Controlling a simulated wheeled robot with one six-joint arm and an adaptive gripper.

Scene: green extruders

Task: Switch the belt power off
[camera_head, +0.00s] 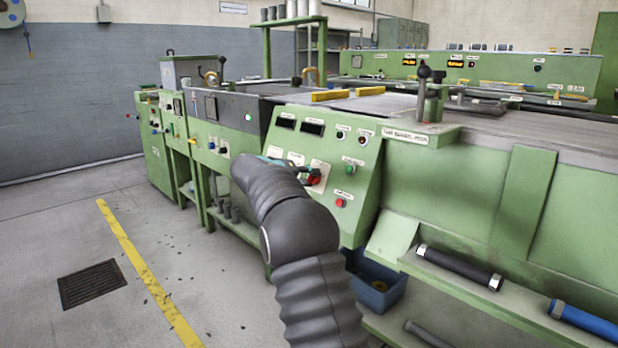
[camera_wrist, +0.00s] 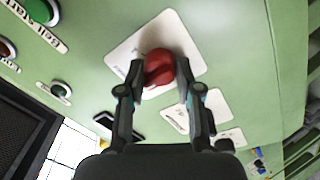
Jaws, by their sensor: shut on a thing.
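A red rotary knob (camera_wrist: 159,66) sits on a white plate (camera_wrist: 185,38) on the green control panel (camera_wrist: 100,75). In the wrist view my gripper (camera_wrist: 164,80) has one finger on each side of the knob and is shut on it. In the head view my gripper (camera_head: 306,176) is at the lower part of the sloped panel (camera_head: 290,142), and my dark arm hides some of the panel. The red knob (camera_head: 314,181) shows partly beside the fingers. The knob's exact pointer position cannot be read.
A green button (camera_head: 348,169) and a red button (camera_head: 340,202) sit to the right of the knob. A blue bin (camera_head: 385,297) and a shelf with a black roller (camera_head: 458,266) are below right. Open floor with a yellow line (camera_head: 135,262) lies left.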

